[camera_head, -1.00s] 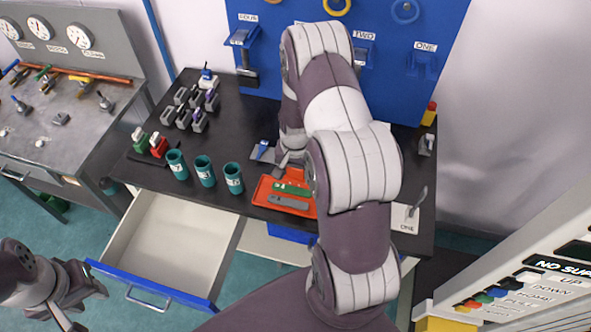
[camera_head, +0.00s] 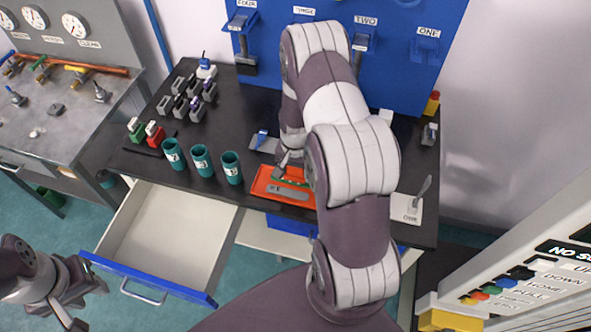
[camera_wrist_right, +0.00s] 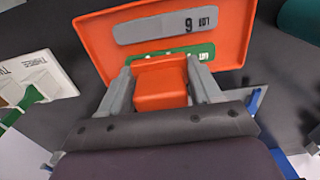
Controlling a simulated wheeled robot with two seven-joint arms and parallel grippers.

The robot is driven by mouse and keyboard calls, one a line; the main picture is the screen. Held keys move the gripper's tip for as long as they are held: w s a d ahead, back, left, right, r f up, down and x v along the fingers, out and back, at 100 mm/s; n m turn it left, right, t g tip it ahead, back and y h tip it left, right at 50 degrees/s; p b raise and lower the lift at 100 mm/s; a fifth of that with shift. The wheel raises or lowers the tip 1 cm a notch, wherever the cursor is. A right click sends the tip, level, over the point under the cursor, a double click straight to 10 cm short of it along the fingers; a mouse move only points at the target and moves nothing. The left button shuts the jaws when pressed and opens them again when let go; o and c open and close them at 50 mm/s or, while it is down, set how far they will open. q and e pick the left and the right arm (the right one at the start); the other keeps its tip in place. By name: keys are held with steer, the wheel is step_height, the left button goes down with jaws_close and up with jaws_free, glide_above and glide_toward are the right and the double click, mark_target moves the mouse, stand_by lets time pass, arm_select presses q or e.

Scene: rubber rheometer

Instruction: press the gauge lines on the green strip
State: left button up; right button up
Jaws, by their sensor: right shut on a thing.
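The green strip (camera_head: 294,183) lies in the orange-red tray (camera_head: 262,189), behind a grey strip (camera_head: 287,193). In the right wrist view the green strip (camera_wrist_right: 205,51) is partly covered by my gripper, and the grey strip (camera_wrist_right: 170,26) is marked LOT 9. My right gripper (camera_wrist_right: 160,72) is shut on an orange block (camera_wrist_right: 161,88), held over the green strip; I cannot tell whether the block touches it. In the head view my right arm hides part of the strip and tray. My left gripper (camera_head: 88,303) is open and empty at the lower left, away from the bench.
Three teal cups (camera_head: 202,160) stand left of the tray. A small grey pad with a blue part (camera_head: 262,142) lies behind it. An open drawer (camera_head: 165,235) juts out below the bench. A white stand (camera_head: 406,208) is at the right.

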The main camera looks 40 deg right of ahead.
steer(key=shift+f+b, duration=0.35)
steer(key=shift+f, duration=0.15)
stand_by(0.4)
steer(key=shift+s, duration=0.1)
stand_by(0.8)
step_height(320, 180, up, 7)
steer(key=p, duration=0.6)
steer(key=shift+f, duration=0.1)
